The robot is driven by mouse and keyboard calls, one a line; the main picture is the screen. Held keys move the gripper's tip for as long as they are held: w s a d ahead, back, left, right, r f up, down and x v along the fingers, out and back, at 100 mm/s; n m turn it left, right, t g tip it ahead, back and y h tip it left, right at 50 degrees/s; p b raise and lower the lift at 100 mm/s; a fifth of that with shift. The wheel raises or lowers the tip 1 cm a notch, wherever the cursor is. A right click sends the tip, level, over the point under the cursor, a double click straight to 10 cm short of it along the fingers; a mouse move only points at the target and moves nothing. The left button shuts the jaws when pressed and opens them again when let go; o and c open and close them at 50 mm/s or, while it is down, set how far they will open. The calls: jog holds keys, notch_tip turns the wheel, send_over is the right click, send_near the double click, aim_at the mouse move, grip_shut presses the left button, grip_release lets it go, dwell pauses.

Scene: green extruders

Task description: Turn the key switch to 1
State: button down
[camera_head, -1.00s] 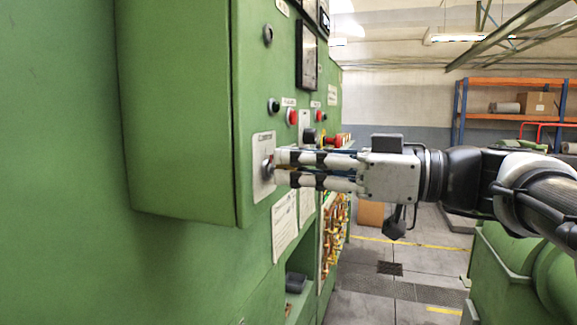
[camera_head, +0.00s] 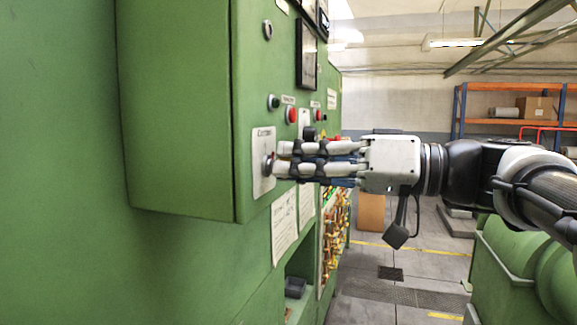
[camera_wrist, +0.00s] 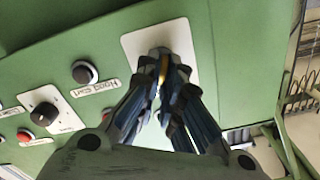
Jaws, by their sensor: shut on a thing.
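The key switch (camera_head: 268,164) sits on a pale plate (camera_head: 263,184) labelled Control, on the front of the green cabinet. My gripper (camera_head: 278,160) reaches in from the right, its fingertips at the switch. In the wrist view, the fingers (camera_wrist: 162,78) are closed together around a thin yellowish key (camera_wrist: 163,68) in front of the white plate (camera_wrist: 177,38). The fingers hide most of the switch, and its position marks cannot be read.
Black and red buttons (camera_head: 292,115) sit close above the switch on the same panel. A black selector knob (camera_wrist: 44,115) shows at left in the wrist view. Green machinery (camera_head: 520,265) stands at lower right. The floor between is clear.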

jog(key=m, duration=0.6)
jog(key=shift+w+f+p, duration=0.15)
jog(key=shift+p, duration=0.15)
dwell(0.4)
jog(key=c, duration=1.8)
grip_release()
jog(key=shift+o, duration=0.2)
jog(key=shift+d, duration=0.15)
jog(key=v, duration=1.2)
